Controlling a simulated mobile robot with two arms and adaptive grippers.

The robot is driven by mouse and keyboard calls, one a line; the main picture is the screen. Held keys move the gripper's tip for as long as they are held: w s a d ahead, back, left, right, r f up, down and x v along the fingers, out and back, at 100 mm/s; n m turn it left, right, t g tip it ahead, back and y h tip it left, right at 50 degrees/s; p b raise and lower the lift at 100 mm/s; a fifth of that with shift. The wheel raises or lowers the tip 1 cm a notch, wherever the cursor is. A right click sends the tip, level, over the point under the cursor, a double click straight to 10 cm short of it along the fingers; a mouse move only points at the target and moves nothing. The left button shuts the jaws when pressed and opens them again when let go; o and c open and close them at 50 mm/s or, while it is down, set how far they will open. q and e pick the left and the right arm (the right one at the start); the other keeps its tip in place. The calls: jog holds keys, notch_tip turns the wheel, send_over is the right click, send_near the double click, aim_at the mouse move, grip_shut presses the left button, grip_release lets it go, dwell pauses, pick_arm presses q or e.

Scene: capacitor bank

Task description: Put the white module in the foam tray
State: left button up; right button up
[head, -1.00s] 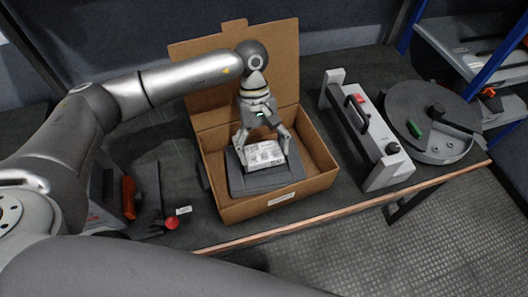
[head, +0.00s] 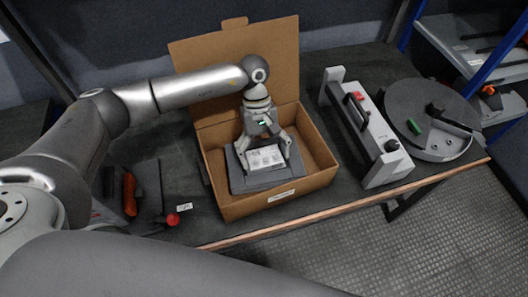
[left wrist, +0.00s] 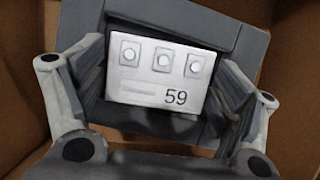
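The white module (head: 265,159) is a flat block with three round terminals and the number 59 on its face, which shows in the left wrist view (left wrist: 158,72). It is at the dark grey foam tray (head: 262,183), over or in its recess; I cannot tell whether it touches the bottom. The tray's rim also shows in the left wrist view (left wrist: 185,14). My right gripper is out of view.
The tray lies inside an open cardboard box (head: 228,207) with its lid raised behind. Right of it stand a grey device with a handle (head: 367,130) and a round grey unit (head: 432,120). Tools with a red knob (head: 172,219) lie to the left.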

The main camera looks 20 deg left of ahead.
pick_arm(q)
jog(key=shift+o, duration=0.6)
jog(key=shift+r+p, duration=0.5)
jog(key=shift+p, duration=0.05)
jog(key=b+v, duration=0.3)
jog(key=v, duration=0.8)
jog(key=shift+r, duration=0.3)
jog(key=shift+a, duration=0.1)
